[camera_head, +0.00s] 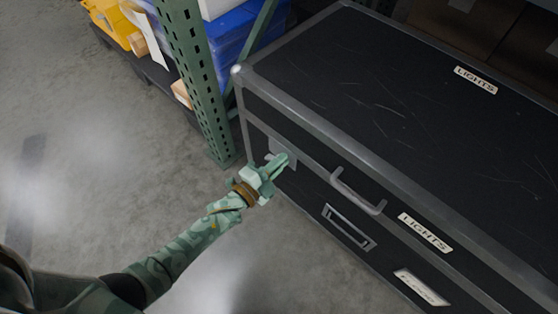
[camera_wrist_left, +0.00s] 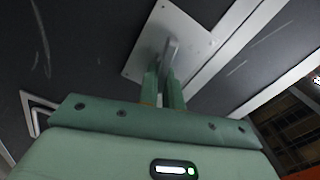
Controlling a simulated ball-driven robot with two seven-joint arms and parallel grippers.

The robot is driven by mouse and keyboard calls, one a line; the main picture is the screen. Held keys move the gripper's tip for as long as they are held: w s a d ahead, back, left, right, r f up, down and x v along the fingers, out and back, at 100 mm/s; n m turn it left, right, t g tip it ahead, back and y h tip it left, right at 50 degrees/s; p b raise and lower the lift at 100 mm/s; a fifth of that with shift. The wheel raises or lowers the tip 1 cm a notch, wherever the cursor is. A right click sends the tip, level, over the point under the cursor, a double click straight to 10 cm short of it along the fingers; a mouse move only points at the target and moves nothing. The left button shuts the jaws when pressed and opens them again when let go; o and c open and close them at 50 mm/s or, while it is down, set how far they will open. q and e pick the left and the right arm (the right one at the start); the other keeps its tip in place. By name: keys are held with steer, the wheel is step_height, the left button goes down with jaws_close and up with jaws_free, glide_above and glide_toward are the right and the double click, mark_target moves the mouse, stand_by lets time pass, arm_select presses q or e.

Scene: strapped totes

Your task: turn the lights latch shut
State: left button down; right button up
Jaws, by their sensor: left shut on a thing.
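The large black flight case (camera_head: 400,100) with grey metal edges carries several LIGHTS labels. The latch plate (camera_head: 288,153) is on its front, toward the left end. My left gripper (camera_head: 279,163) is at this latch and partly hides it. In the left wrist view, the silver latch plate (camera_wrist_left: 150,50) is screwed to the black panel, and the fingers of my left gripper (camera_wrist_left: 167,80) are shut on the small grey latch handle (camera_wrist_left: 171,48). The exact angle of the latch is hard to tell. My right gripper is not in view.
A grey bar handle (camera_head: 358,192) sticks out from the case front, right of the latch. A green perforated rack post (camera_head: 190,70) stands just left of the case, with blue bins (camera_head: 232,35) and yellow bins (camera_head: 112,22) behind. The concrete floor at left is clear.

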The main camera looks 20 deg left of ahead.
arm_select(q)
steer(key=shift+s+f+m, duration=0.15)
steer(key=shift+f+m, duration=0.25)
steer(key=shift+m, duration=0.4)
steer(key=shift+f+m+b, duration=0.1)
steer(key=shift+m+b, duration=0.35)
steer(key=shift+m, duration=0.35)
steer(key=shift+d, duration=0.1)
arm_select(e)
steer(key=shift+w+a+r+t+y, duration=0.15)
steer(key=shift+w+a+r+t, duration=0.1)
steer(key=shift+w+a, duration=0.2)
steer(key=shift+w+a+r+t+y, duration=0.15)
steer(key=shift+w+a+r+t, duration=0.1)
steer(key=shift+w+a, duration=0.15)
arm_select(q)
steer(key=shift+m, duration=0.4)
steer(key=c, duration=1.6)
jaws_free()
steer(key=shift+o, duration=0.2)
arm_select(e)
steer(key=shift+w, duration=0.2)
